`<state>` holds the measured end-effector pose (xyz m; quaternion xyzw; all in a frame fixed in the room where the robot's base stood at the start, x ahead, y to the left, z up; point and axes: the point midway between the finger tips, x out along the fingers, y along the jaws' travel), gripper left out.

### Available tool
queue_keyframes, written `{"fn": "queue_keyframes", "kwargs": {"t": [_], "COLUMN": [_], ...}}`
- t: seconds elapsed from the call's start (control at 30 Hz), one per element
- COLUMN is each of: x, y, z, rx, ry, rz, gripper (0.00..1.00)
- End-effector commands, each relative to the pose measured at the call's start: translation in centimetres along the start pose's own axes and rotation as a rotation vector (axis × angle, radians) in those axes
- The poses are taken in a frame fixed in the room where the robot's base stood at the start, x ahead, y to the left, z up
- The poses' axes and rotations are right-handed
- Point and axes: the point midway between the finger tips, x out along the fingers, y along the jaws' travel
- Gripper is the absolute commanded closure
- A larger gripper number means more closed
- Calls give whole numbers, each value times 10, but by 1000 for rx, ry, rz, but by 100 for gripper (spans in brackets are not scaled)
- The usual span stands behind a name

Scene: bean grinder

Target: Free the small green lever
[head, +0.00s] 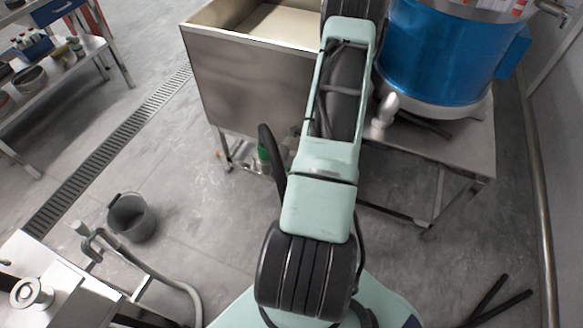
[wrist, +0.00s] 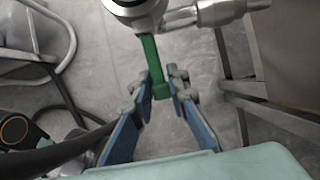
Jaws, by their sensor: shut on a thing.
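The small green lever (wrist: 151,55) hangs down from a round metal fitting (wrist: 135,10) at the top of the wrist view. A metal pipe piece (wrist: 215,13) runs right from that fitting. My gripper (wrist: 163,86) has its two blue-backed fingers on either side of the lever's lower end and is shut on it. The lever's lower tip (wrist: 161,91) shows between the fingertips.
A steel tub (head: 250,85) stands left of my arm, and a blue drum (head: 440,55) stands on a steel table (head: 455,145) at right. A grey bucket (head: 132,218) is on the floor. A shelf (head: 60,75) stands far left. Floor between is mostly clear.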

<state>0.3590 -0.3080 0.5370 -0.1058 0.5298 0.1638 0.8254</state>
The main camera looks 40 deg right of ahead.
Motion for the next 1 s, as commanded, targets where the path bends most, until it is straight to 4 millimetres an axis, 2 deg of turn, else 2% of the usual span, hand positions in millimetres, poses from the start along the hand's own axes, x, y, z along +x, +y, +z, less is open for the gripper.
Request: {"fn": "queue_keyframes", "kwargs": {"t": [0.03,0.4,1.0], "x": [-8,-15,-15], "y": [0,-1,-1], "z": [4,5,4], "rx": [-6,-4,1], "ry": [36,209,275], "rz": [0,-1,-1], "gripper": [100,100,100]}}
